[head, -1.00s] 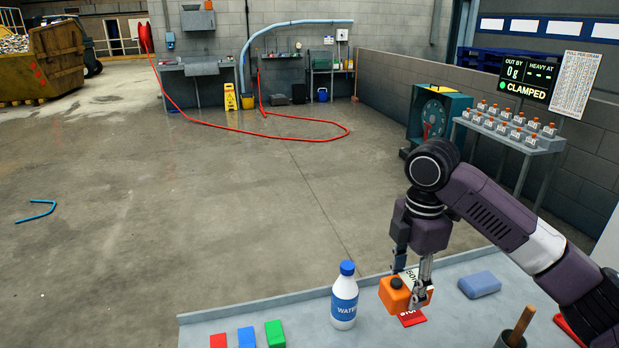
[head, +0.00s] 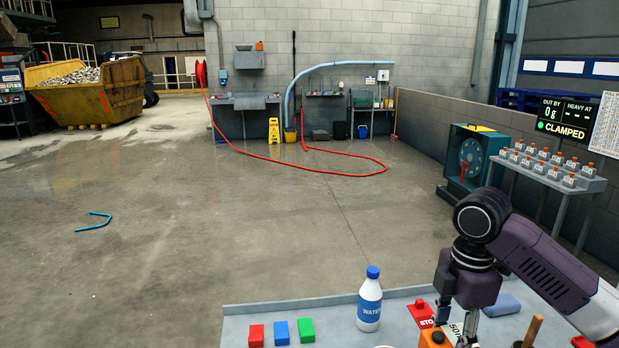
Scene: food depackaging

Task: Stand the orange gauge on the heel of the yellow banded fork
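The orange gauge (head: 434,338) is a small orange block with a dark round spot, cut off by the bottom edge of the head view. My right gripper (head: 461,338) points down against its right side and appears shut on it; the fingertips are partly hidden. A white tag marked "50" (head: 457,329) shows beside the fingers. I cannot make out the yellow banded fork in this view. My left gripper is out of view.
The grey table (head: 335,320) carries a water bottle (head: 370,303), red (head: 256,335), blue (head: 280,332) and green (head: 306,329) blocks, a red stop button (head: 420,305), a blue sponge (head: 502,305) and a wooden handle (head: 532,331). A display (head: 567,118) reads "0 g" and "CLAMPED". Open floor lies beyond.

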